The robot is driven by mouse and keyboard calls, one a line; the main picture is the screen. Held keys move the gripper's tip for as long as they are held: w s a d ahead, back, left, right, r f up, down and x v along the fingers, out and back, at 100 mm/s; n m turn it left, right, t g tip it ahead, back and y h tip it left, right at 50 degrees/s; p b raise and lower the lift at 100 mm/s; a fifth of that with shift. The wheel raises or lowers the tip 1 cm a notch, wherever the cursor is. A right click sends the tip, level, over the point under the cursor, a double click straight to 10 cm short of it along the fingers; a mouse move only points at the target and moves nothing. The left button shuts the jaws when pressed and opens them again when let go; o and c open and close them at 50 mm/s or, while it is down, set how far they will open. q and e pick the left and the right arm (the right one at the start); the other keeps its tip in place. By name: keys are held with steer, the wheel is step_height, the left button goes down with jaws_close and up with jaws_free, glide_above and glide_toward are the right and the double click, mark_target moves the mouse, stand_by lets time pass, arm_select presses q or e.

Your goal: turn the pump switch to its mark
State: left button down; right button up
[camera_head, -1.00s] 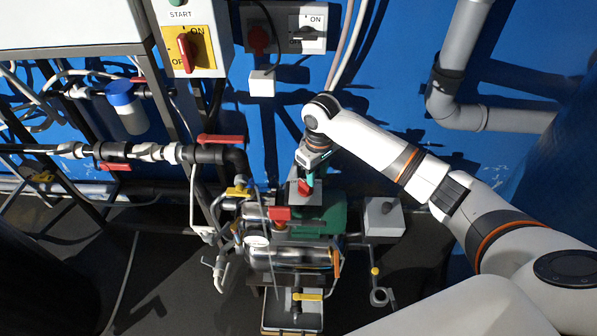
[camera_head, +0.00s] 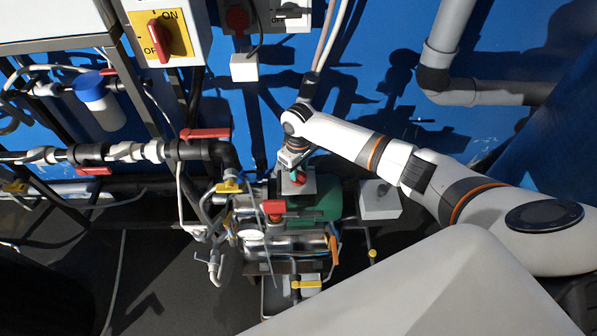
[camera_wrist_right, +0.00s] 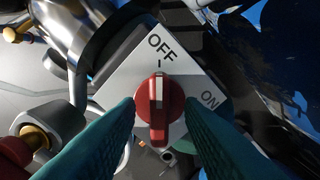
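The pump switch is a red rotary knob (camera_wrist_right: 158,108) on a pale square plate (camera_wrist_right: 185,65) marked OFF and ON. In the right wrist view its white line is toward the OFF mark, with ON to the right. My right gripper (camera_wrist_right: 160,125) has its two teal fingers apart, one on each side of the knob. I cannot tell whether they touch it. In the head view the right gripper (camera_head: 294,173) points down at the red switch (camera_head: 299,181) above the green pump motor (camera_head: 320,203). My left gripper is out of view.
A larger red ON/OFF switch (camera_head: 158,40) on a yellow plate is on the upper left panel. Pipes with a red-handled valve (camera_head: 205,133) run left of the pump. A grey box (camera_head: 379,199) stands right of it, and a steel cylinder (camera_head: 285,245) lies in front.

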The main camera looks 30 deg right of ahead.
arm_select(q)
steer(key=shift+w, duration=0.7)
arm_select(e)
steer(key=shift+f, duration=0.85)
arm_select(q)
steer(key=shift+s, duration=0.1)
arm_select(e)
steer(key=shift+c, duration=0.4)
